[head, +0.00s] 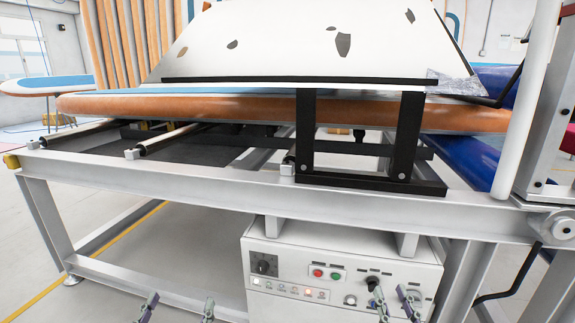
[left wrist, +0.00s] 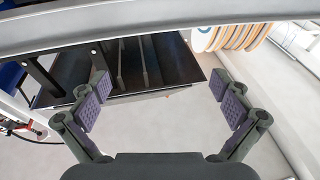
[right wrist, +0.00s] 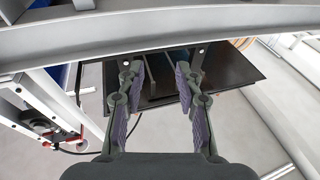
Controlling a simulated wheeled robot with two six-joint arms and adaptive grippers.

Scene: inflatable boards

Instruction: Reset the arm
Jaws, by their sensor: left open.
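My left gripper (head: 179,306) is at the bottom of the head view, in front of the steel frame and left of the control box. In the left wrist view its padded fingers (left wrist: 165,98) are wide apart with nothing between them. My right gripper (head: 395,300) is at the bottom of the head view, in front of the control box's lower right part. In the right wrist view its fingers (right wrist: 160,85) stand apart by a narrower gap, and it holds nothing. Whether the right fingers touch the box cannot be told.
A steel frame (head: 200,185) crosses the view and carries an orange-edged inflatable board (head: 200,106) and a spotted white panel (head: 290,50). A control box (head: 345,270) with buttons and knobs sits below. A white post (head: 527,100) stands at right. Open floor (head: 150,255) lies under the frame.

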